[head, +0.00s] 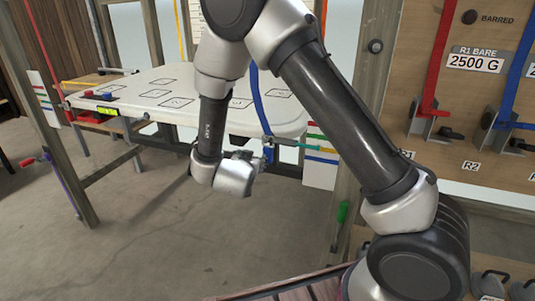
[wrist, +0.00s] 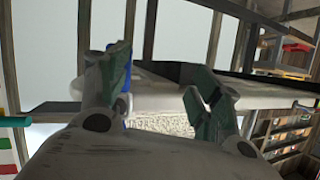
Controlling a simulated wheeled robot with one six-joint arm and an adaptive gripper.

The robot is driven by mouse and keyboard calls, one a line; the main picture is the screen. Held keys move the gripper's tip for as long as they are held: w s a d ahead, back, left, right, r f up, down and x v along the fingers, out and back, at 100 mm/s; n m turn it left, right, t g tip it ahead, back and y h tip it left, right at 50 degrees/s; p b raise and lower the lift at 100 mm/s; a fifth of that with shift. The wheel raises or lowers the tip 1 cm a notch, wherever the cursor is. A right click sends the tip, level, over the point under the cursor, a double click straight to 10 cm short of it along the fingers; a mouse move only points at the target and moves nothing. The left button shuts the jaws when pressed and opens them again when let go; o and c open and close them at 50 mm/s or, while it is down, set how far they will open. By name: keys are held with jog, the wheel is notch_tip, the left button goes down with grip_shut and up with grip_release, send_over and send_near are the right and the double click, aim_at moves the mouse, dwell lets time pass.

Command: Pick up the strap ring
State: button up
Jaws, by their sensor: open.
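My gripper (head: 262,156) is at the middle of the head view, in front of the white cart roof panel, at the lower part of a hanging blue strap (head: 258,98). In the wrist view the two fingers stand apart with nothing clearly between them; my gripper (wrist: 160,88) is open. A bit of blue (wrist: 126,78) shows beside the left finger, mostly hidden by it. I cannot make out the strap ring clearly in either view. A thin dark piece with a teal end (head: 306,146) sticks out right of the strap's low end.
The white roof panel (head: 170,82) with marked squares lies behind my gripper. A wooden post (head: 352,185) and a board with red and blue straps (head: 475,90) stand at the right. A wooden post (head: 50,110) stands at the left. The concrete floor below is open.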

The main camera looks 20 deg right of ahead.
aim_at(267, 153)
jog(key=s+d+m+t+h, duration=0.1)
jog(key=s+d+t+h, duration=0.1)
jog(key=s+d+h, duration=0.3)
jog(key=shift+h, duration=0.4)
jog(key=w, duration=0.4)
jog(key=w+d, duration=0.1)
jog(key=w, duration=0.2)
jog(key=shift+d+r, duration=0.1)
jog(key=shift+r, duration=0.1)
jog(key=c, duration=1.1)
